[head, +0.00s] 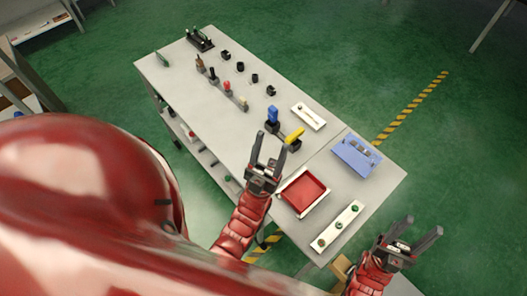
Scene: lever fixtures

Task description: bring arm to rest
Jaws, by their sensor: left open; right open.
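My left gripper (268,154) is open and empty. It shows over the front edge of the grey workbench (172,72), just left of the red tray. My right gripper (419,236) is open and empty off the bench's right end, over the floor. My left arm reaches in from the left, and a large red part of my body covers the lower left. Close to the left gripper's tips stand a lever with a blue handle (272,114) and a lever with a yellow handle (294,135). I cannot tell whether the gripper touches anything.
Green floor with a striped line (412,107) lies open beyond the bench.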

